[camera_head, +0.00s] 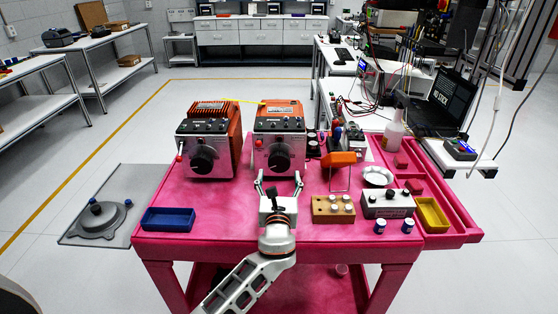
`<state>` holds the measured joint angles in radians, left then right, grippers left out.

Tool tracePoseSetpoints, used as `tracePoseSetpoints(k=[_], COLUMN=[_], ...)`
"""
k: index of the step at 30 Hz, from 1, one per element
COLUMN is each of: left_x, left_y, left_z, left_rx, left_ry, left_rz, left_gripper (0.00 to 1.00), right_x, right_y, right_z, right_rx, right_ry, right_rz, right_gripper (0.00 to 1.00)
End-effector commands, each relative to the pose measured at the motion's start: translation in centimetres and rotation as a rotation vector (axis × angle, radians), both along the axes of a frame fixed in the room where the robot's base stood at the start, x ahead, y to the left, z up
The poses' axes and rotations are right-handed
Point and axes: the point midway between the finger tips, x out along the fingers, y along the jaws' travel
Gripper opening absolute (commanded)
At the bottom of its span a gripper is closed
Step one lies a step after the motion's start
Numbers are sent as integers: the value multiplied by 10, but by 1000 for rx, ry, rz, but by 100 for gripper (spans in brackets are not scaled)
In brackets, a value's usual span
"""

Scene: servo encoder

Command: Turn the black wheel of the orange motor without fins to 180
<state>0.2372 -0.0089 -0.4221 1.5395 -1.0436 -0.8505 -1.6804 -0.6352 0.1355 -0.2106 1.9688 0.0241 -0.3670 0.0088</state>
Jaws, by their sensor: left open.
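Two orange motors with grey front panels stand side by side at the back of the pink table. The right motor (280,124) has a smooth top without fins, and its round black wheel (280,156) is low on the front panel. The left motor (208,127) has a ridged, finned top and a similar black wheel (202,159). My left gripper (279,176) is open and empty in front of the right motor. Its two fingers are spread just below and in front of that wheel, apart from it as far as I can tell. My right gripper is not in view.
A blue tray (168,219) lies at the table's front left. Right of the gripper are a wooden block with knobs (333,209), an orange part on a wire stand (341,159), a grey box (388,205) and a yellow tray (432,214). The table's left middle is clear.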

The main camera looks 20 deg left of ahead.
Motion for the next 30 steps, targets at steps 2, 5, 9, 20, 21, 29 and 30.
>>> tracePoseSetpoints(k=[2,5,9,20,21,29,30], left_x=[10,26,46,68,68,68,68], left_y=[3,8,14,20,20,20,20], left_z=[1,1,1,0,0,0,0], left_rx=[0,-1,-1,-3,-3,-3,-3], left_ry=[-1,-1,0,-1,0,0,0], left_rz=[1,1,0,0,0,0,0], left_gripper=[66,66,66,66,66,35,28], right_x=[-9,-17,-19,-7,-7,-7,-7], right_y=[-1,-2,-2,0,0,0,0], right_z=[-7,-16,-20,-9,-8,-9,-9], right_rx=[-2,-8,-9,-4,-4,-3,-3], right_ry=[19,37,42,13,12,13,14], right_rz=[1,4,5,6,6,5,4], right_gripper=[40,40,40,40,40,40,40])
